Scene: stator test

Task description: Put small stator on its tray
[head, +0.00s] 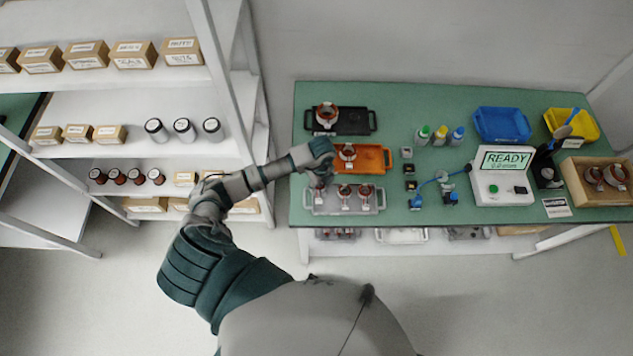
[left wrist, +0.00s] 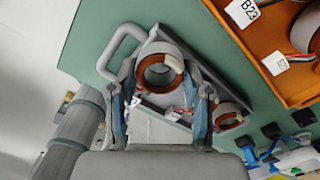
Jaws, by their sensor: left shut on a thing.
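My left gripper (head: 320,180) is over the left end of the grey tray (head: 354,209). In the left wrist view its two fingers (left wrist: 163,98) are shut on a small stator (left wrist: 160,48), a ring with a grey rim and copper-brown inside. The grey tray also shows there, with its pale handle (left wrist: 112,48) at upper left. More stators (head: 365,191) stand on this tray, one of them beside the held one in the wrist view (left wrist: 229,114). In the head view the gripper mostly hides the held stator. I cannot tell whether it touches the tray floor.
An orange tray (head: 376,168) with a tagged stator lies just behind, and a black tray (head: 357,121) with another stator behind that. Bottles, a blue bin (head: 501,124), a yellow bin and a READY tester (head: 502,187) stand to the right on the green bench. Shelves are at left.

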